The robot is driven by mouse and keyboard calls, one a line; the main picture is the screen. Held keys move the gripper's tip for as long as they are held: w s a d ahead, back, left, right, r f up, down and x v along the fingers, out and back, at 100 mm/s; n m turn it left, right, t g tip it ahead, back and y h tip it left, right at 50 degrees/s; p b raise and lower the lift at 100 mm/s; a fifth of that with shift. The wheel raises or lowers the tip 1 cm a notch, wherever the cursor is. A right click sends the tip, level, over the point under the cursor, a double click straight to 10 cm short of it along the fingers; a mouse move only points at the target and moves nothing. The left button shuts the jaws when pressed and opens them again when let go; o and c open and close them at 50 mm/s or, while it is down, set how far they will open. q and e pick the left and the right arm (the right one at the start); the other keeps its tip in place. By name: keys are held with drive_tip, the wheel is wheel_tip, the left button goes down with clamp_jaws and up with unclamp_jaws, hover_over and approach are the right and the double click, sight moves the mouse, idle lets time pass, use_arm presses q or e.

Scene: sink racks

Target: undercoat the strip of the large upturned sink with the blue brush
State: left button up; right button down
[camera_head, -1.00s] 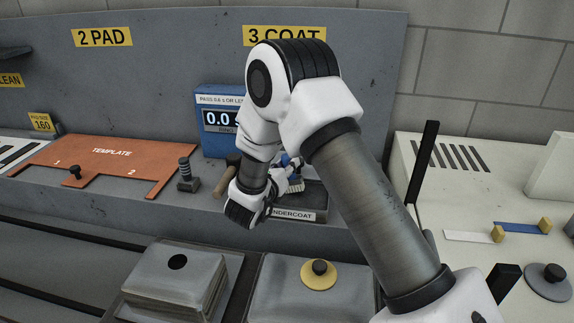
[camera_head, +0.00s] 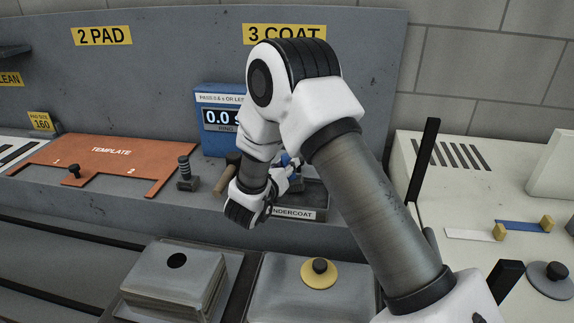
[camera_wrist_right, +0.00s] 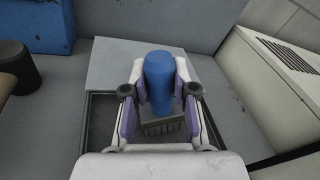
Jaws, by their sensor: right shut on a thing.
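My right gripper (camera_head: 290,172) is shut on the blue brush (camera_wrist_right: 158,75). Its fingers (camera_wrist_right: 160,82) clasp both sides of the blue handle in the right wrist view. In the head view my wrist hides most of the brush and tray. Two upturned grey sinks stand in front: one with a dark hole (camera_head: 162,288), and a broader-looking one (camera_head: 278,285) with a yellow disc (camera_head: 320,273), partly cut off. I cannot make out the strip. My left gripper is out of view.
A blue timer box (camera_head: 215,95) stands behind the tray. A pale counter (camera_head: 455,170) with a black upright post (camera_head: 424,160) is at the right.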

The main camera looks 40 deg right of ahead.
drive_tip(key=shift+s+f+b, duration=0.1)
drive_tip(key=shift+f+b, duration=0.1)
drive_tip(key=shift+b, duration=0.35)
idle(1.4)
drive_tip(key=shift+r, duration=0.1)
drive_tip(key=shift+r, duration=0.75)
drive_tip(key=shift+r+p, duration=0.65)
drive_tip(key=shift+r, duration=2.15)
drive_tip(key=shift+f, duration=0.1)
